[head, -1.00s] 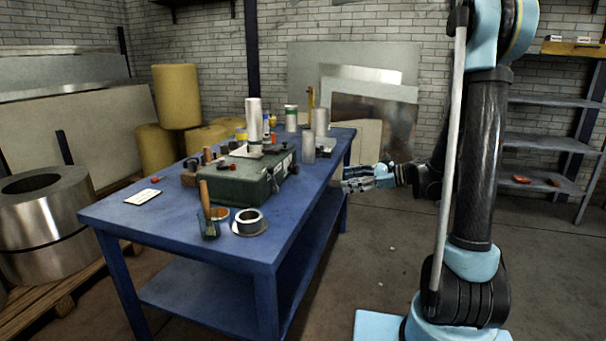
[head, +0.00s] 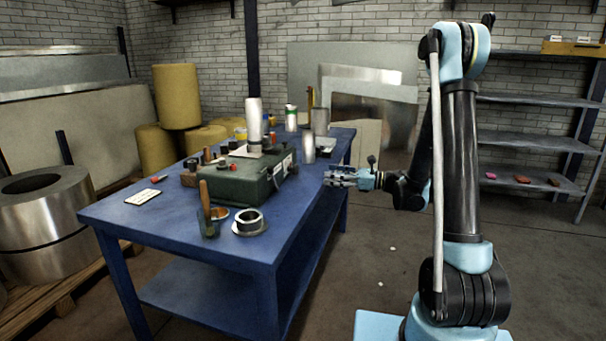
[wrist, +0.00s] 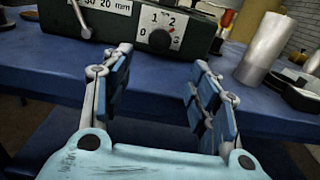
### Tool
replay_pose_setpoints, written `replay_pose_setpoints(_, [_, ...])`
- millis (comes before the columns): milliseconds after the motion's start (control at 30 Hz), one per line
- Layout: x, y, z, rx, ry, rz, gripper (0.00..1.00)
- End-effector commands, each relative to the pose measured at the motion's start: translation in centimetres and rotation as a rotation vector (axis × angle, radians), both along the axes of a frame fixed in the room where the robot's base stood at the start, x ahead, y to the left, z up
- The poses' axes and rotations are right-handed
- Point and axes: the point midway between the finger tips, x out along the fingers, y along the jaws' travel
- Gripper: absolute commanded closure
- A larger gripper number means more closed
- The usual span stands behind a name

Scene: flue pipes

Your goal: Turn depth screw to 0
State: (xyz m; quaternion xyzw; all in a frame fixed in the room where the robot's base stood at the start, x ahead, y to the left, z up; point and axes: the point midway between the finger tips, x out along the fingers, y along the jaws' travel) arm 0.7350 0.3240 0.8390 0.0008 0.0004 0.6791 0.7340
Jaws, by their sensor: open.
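A dark green machine (head: 237,186) sits on the blue table, and its front shows at the top of the wrist view (wrist: 128,27). A black round knob (wrist: 160,40) sits on a white numbered dial plate (wrist: 171,27) on that front; 0, 1, 2 and 3 are printed around it, with a red mark near 2. Which number the knob points to is too small to tell. My gripper (wrist: 160,58) is open and empty, its fingers spread either side of the knob's line but short of it. In the head view my gripper (head: 335,178) is at the table's right edge.
A mm scale (wrist: 105,4) lies left of the dial. A metal cylinder (wrist: 262,48) stands to the right on the table (wrist: 60,65). A brush in a jar (head: 207,215) and a ring on a plate (head: 250,222) are at the table's front.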

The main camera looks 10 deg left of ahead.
Motion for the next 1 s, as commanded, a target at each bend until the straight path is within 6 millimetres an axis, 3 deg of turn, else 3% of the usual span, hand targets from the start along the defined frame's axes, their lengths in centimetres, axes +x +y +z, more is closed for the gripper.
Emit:
replay_pose_setpoints(600, [0.6, 9.4, 0.0, 0.0, -0.001, 0.003, 0.46])
replay_pose_setpoints(800, [0.9, 11.5, 0.0, 0.0, -0.001, 0.001, 0.46])
replay_pose_setpoints(1000, [0.9, 12.2, 0.0, 0.0, -0.001, 0.0, 0.46])
